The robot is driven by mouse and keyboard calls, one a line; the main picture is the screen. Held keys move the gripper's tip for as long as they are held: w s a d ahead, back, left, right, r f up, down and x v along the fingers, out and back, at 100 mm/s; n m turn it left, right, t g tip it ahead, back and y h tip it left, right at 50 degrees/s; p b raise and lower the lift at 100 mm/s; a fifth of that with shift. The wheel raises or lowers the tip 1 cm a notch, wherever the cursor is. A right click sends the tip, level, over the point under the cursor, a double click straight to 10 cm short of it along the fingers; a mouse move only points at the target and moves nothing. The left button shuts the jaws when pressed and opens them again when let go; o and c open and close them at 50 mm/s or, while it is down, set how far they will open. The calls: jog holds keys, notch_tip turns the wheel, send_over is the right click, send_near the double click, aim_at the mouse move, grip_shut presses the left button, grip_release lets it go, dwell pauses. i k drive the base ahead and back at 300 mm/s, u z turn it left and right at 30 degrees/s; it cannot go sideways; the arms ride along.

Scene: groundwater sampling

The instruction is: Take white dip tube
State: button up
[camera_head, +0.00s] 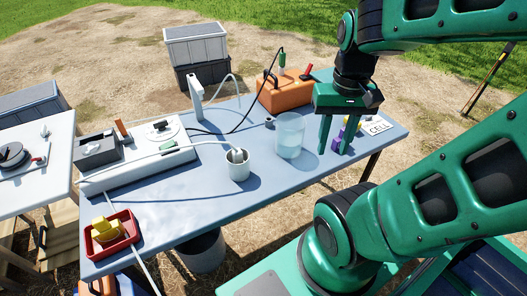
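My green gripper (333,152) points down over the right part of the table, well to the right of the cup. Its fingers are apart, with small purple and yellow items (340,140) showing between and behind them. I cannot tell whether it touches them.
A clear beaker (290,135) stands between the cup and my gripper. An orange case (284,96) is behind, a red tray (110,238) with yellow blocks at front left. A white CELL card (377,126) lies right. The table's front middle is clear.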

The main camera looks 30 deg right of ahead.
aim_at(237, 157)
jog(key=z, duration=0.05)
jog(key=k, duration=1.65)
jog(key=u, duration=0.45)
jog(key=i, duration=0.7)
